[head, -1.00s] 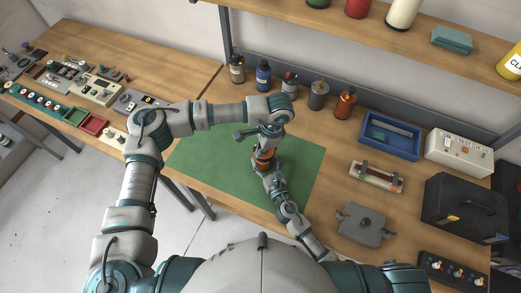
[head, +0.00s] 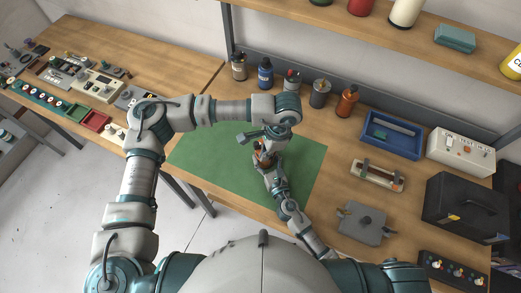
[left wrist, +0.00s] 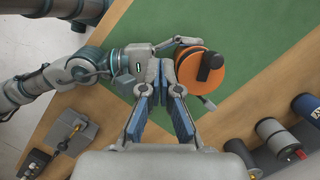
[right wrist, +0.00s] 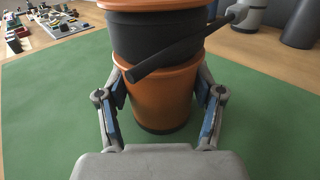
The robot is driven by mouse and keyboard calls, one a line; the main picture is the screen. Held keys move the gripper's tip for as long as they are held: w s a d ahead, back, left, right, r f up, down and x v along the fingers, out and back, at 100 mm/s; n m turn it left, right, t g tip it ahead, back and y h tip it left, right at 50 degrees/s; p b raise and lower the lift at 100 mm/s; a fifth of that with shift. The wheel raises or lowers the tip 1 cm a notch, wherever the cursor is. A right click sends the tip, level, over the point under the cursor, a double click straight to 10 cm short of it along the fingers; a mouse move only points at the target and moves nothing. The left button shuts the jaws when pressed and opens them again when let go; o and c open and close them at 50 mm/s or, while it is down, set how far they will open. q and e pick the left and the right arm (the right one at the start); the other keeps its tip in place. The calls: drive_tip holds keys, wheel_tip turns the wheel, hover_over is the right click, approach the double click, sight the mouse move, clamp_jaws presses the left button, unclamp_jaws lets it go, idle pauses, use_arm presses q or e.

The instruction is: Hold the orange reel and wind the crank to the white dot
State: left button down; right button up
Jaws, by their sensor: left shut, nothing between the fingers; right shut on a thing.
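The orange reel (right wrist: 155,95) has orange flanges, a black middle band and a dark foot in the right wrist view. It stands upright over the green mat. My right gripper (right wrist: 164,102) is shut around its lower orange part. From above, in the left wrist view, the reel (left wrist: 196,70) shows its orange top with a black crank (left wrist: 210,63). My left gripper (left wrist: 161,76) is shut and empty, to the left of the crank in that view. In the head view, my left gripper partly hides the reel (head: 263,157). I cannot make out the white dot.
The green mat (head: 215,172) lies on the wooden bench and is clear around the reel. Several bottles and cans (head: 320,92) line the bench's back. A blue tray (head: 390,151), a grey box (head: 362,225) and a black case (head: 465,212) stand to the right.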

use_arm(q)
drive_tip(key=r, duration=0.3)
drive_tip(key=s+r, duration=0.1)
drive_tip(key=r, duration=0.1)
drive_tip(key=shift+d, duration=0.35)
drive_tip(key=c, duration=1.8)
unclamp_jaws()
drive_tip(key=shift+s+r, duration=0.15)
drive_tip(key=shift+r, duration=0.2)
drive_tip(key=o, duration=0.4)
drive_tip(key=shift+r, duration=0.1)
drive_tip(key=o, duration=0.4)
drive_tip(key=shift+s+d+f+n+g+h, duration=0.2)
drive_tip(key=shift+s+n+g+h, duration=0.1)
drive_tip(key=shift+n+g, duration=0.15)
drive_tip(key=shift+c, duration=0.2)
drive_tip(key=n+h, duration=2)
drive_tip(key=n, duration=1.1)
approach(256, 145)
drive_tip(key=shift+t, duration=0.45)
drive_tip(key=d, duration=0.6)
drive_tip(key=d+f, duration=0.1)
drive_tip(key=d, duration=0.3)
drive_tip(key=shift+s+f, duration=0.1)
